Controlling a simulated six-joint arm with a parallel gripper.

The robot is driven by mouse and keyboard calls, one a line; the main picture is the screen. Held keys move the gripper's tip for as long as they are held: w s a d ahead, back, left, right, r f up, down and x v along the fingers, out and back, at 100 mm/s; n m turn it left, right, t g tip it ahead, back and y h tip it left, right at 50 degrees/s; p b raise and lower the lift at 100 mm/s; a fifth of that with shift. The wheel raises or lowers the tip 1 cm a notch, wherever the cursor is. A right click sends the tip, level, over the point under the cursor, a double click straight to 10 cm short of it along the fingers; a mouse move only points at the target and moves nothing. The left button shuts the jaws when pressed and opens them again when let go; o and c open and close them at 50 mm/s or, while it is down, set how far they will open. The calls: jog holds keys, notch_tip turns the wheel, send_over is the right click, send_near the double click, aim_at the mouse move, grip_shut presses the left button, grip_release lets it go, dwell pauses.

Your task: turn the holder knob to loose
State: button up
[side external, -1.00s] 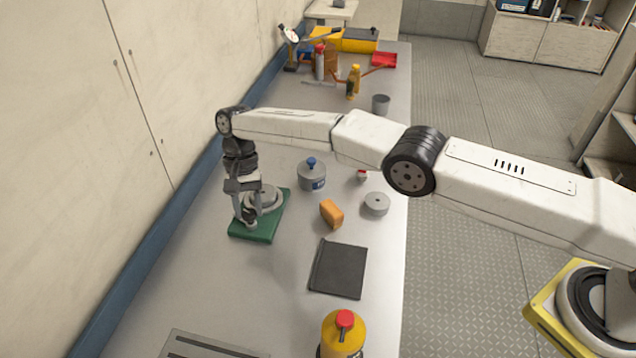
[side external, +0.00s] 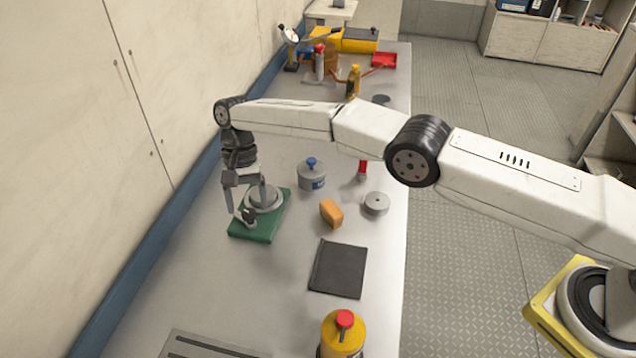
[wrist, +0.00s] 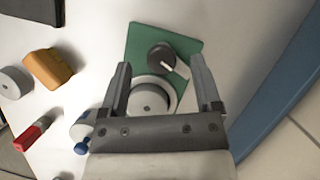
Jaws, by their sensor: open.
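The holder is a green base (side external: 267,229) with a pale round ring (wrist: 152,84) on it, around a grey disc. The holder knob (wrist: 161,56) is dark and round with a white pointer, near the base's other end; in the wrist view the pointer aims to the lower right. In the side view the knob (side external: 248,216) shows small, near the left front of the base. My gripper (wrist: 160,64) is open and empty above the base, a finger on each side of the knob in the wrist view, with gaps. Its height over the knob is unclear. I cannot read any markings.
A grey pot with a blue knob (side external: 312,178), orange block (side external: 331,214), grey disc (side external: 376,204) and red-and-white item (side external: 362,169) lie to the right. A dark pad (side external: 339,269) and yellow bottle (side external: 342,338) are in front. A blue strip runs along the wall.

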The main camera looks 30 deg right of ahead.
jog(key=shift+r, duration=0.75)
jog(key=s+d+r, duration=0.6)
jog(key=s+r, duration=0.3)
jog(key=s, duration=0.3)
jog(key=shift+s+r, duration=0.3)
dwell(0.5)
dwell(0.4)
jog(key=shift+w+a+f+n+t+y, duration=0.25)
jog(key=shift+w+a+f+n+t, duration=0.55)
jog(key=shift+w+n+t, duration=1.05)
jog(key=shift+w+a+f+n+t+y, duration=0.2)
jog(key=shift+w+a+f+n+t, duration=0.75)
jog(key=shift+n, duration=1.75)
jog(key=shift+w+a+f+n+t+y, duration=0.2)
jog(key=shift+w+f+n+t, duration=0.9)
jog(key=shift+w+n, duration=1)
jog(key=shift+s+f, duration=0.15)
